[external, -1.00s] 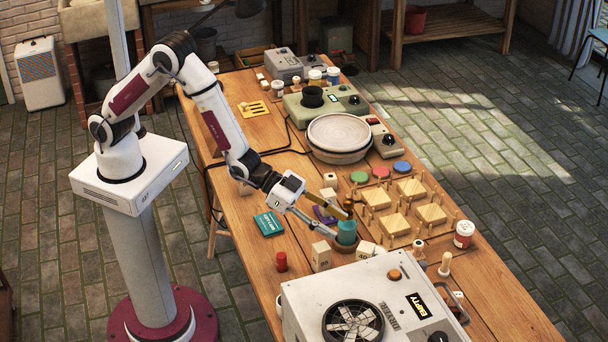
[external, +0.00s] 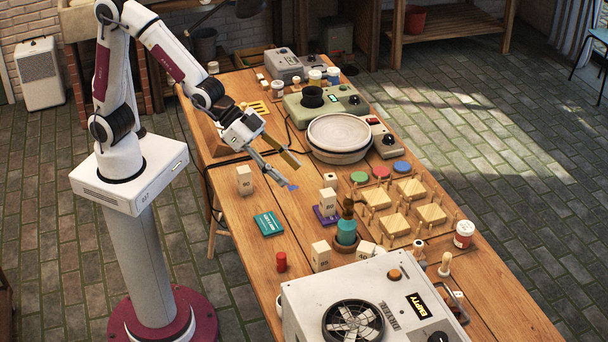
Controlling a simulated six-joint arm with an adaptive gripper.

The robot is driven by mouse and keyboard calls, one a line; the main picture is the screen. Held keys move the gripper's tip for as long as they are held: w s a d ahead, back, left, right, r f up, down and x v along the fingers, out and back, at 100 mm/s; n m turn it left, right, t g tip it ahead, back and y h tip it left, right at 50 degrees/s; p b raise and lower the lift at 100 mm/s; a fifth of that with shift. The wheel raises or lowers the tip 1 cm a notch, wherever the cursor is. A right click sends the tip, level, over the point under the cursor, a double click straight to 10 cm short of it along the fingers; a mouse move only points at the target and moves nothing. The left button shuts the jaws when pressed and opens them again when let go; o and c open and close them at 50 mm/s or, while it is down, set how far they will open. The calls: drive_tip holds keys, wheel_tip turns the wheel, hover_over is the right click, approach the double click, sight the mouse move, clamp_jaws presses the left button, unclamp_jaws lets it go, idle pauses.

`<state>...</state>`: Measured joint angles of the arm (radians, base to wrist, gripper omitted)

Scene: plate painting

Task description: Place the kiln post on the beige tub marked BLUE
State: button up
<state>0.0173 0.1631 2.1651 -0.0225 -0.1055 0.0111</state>
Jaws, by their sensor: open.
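My gripper (external: 295,173) is open and empty, hanging above the middle of the table. Several pale blocks marked with numbers look like kiln posts. One block (external: 244,181) stands upright at the left edge, left of my gripper. Another (external: 327,202) stands on a purple pad, below and right of my gripper. Another (external: 320,256) stands nearer the front. I cannot tell which is the task's post. No beige tub clearly reads BLUE at this size. A blue round top (external: 402,167) shows beside red (external: 380,172) and green (external: 359,178) ones.
A teal object stands in a brown dish (external: 364,243) in front of the purple pad (external: 318,219). A wooden rack with pegs (external: 384,215) is at right. A grey fan box (external: 300,300) fills the front. Table around the teal book (external: 269,224) is clear.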

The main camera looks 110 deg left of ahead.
drive_tip(key=s+r+g, duration=0.2)
drive_tip(key=s, duration=1.6)
drive_tip(key=s+r+g, duration=0.2)
drive_tip(key=s+g, duration=0.1)
drive_tip(key=s, duration=1.5)
drive_tip(key=shift+a, duration=0.45)
drive_tip(key=shift+o, duration=0.6)
